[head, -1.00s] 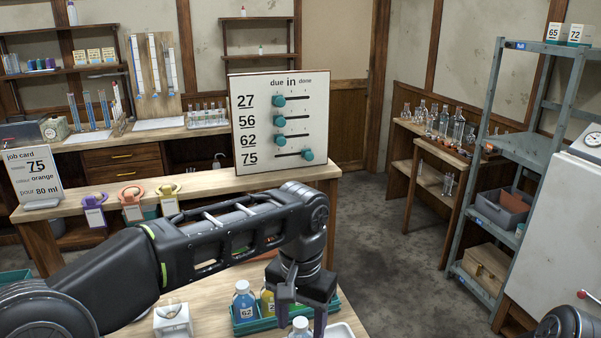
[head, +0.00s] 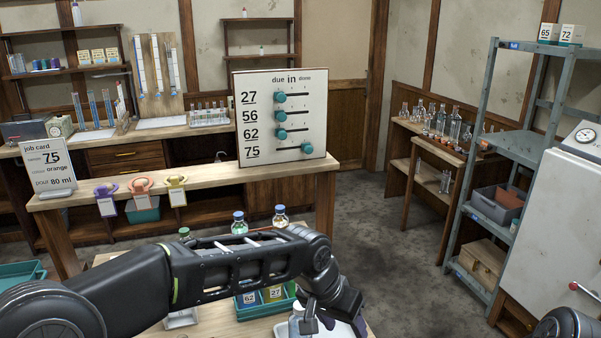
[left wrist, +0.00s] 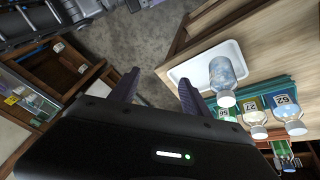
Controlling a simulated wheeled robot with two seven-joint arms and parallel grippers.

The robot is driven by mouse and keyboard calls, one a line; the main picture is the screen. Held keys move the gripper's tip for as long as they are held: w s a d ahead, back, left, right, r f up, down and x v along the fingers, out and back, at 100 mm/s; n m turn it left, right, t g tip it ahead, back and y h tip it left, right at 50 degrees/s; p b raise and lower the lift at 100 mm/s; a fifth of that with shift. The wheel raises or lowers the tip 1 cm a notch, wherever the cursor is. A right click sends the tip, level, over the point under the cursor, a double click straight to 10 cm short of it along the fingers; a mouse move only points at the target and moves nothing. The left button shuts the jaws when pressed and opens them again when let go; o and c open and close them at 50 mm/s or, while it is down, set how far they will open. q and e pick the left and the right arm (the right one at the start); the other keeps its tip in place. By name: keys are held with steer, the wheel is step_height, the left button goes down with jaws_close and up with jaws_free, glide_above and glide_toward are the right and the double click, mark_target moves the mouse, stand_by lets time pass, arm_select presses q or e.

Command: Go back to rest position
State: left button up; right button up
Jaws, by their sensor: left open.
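My left gripper (head: 328,326) is low in the head view, at the end of the black arm that crosses from the left. In the left wrist view my left gripper (left wrist: 158,88) has its two fingers apart with nothing between them. A clear bottle with a white cap (left wrist: 224,78) is on a white tray (left wrist: 180,74), to the right of the fingers and apart from them. My right gripper is not in view; only a dark part of my own body shows at the lower right of the head view.
A teal tray (head: 262,308) holds a blue bottle marked 62 (head: 247,300) and a yellow bottle marked 27 (head: 272,294). The dial board (head: 281,115) and job card (head: 48,168) stand on the bench behind. A grey shelf (head: 520,148) and white cabinet (head: 565,215) are at right.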

arm_select(q)
steer(key=s+a+f+n+h, duration=0.1)
steer(key=s+a+f+n, duration=0.1)
steer(key=f, duration=0.9)
steer(key=s+a+f+n+h, duration=0.1)
steer(key=s+f, duration=0.1)
steer(key=f, duration=0.8)
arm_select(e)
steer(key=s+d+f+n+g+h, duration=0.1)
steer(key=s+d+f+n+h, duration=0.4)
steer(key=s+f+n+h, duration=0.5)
arm_select(q)
steer(key=s+a+f+n+g+y, duration=0.1)
steer(key=s+a+f+n, duration=0.1)
steer(key=s+a+f, duration=0.4)
steer(key=s+a+f+n, duration=0.3)
steer(key=s+a+f, duration=0.4)
steer(key=s, duration=0.6)
step_height(320, 180, down, 2)
steer(key=shift+s+f+g+y, duration=0.1)
steer(key=shift+s+g+y, duration=0.05)
steer(key=shift+g+y, duration=0.25)
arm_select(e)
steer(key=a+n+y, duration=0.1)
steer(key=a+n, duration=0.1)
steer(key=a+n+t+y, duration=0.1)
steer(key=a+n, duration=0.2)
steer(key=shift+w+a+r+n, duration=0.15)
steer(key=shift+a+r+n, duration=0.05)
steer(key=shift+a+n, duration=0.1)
